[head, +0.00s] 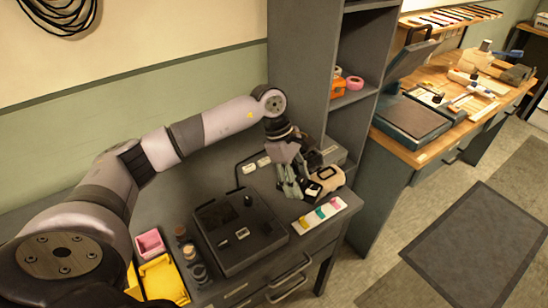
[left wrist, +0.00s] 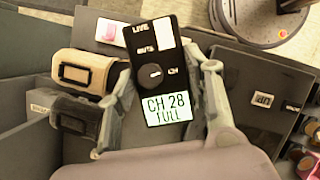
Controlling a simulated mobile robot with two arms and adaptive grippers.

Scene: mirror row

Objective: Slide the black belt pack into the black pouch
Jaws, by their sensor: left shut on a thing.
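My left gripper (head: 292,194) is shut on the black belt pack (left wrist: 147,52). In the left wrist view the pack lies between the two fingers (left wrist: 168,92), its lit "CH 28 FULL" screen, knob and white label facing the camera. The black pouch (left wrist: 75,113) is left of the pack, beside a beige pouch (left wrist: 84,74) that also shows in the head view (head: 328,178). The pack appears outside both pouches; its height above the desk is unclear. In the head view the gripper largely hides the pack. My right gripper is not in view.
Pink (head: 149,243) and yellow (head: 163,280) bins stand at the near left. A grey shelf unit (head: 300,60) rises behind the desk.

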